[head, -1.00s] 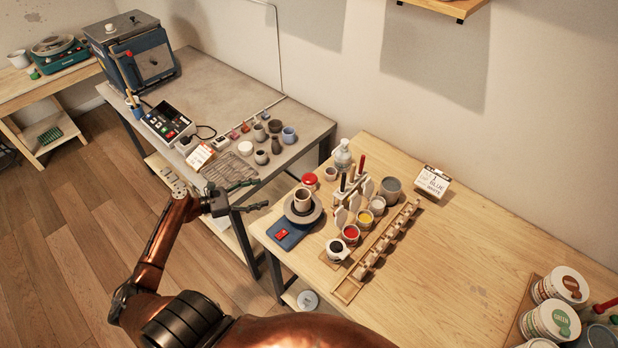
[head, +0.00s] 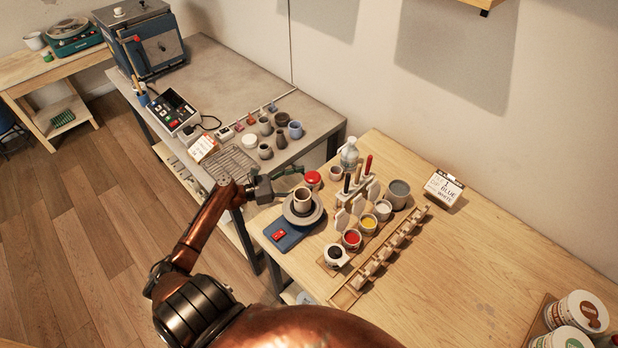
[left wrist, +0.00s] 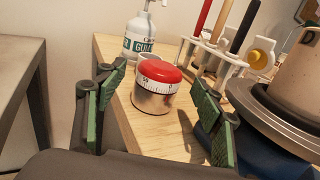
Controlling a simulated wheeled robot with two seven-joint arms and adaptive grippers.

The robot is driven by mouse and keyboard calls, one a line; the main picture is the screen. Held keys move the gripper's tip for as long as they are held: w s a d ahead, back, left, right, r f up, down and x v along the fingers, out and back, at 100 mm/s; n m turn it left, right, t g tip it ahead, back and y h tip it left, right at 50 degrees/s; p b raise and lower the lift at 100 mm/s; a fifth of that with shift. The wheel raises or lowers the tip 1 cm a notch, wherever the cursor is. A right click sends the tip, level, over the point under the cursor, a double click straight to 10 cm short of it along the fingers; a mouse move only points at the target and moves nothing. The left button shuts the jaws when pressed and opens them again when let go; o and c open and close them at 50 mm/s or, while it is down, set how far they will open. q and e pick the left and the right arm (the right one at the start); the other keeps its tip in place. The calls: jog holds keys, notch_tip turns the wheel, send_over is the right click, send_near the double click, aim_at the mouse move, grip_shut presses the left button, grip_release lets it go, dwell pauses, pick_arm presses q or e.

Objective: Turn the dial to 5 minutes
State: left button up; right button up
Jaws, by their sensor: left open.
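The dial is a round timer with a red top, a white numbered band and a metal base. It stands on the wooden table (head: 470,250), and I see the timer in the head view (head: 312,178) and the left wrist view (left wrist: 156,86). A 0 shows near the middle of its band; the other marks are too small to read surely. My left gripper (head: 291,182) is open beside the timer. In the left wrist view, the open fingers (left wrist: 163,100) frame the timer from both sides, without visible contact. My right gripper is out of view.
A cup (head: 303,198) stands on a small wheel with a blue base (head: 284,235), close to my left gripper. A glaze bottle (left wrist: 143,38) and a tool rack (left wrist: 213,55) stand behind the timer. A grey table (head: 215,75) with a controller box (head: 171,111) is at left.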

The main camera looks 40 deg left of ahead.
aim_at(313, 178)
pick_arm(q)
jog(key=shift+x, duration=1.35)
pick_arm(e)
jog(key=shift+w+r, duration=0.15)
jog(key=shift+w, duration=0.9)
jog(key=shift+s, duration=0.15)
pick_arm(q)
jog(key=shift+c, duration=0.3)
jog(key=c, duration=1.1)
jog(key=shift+c, duration=0.2)
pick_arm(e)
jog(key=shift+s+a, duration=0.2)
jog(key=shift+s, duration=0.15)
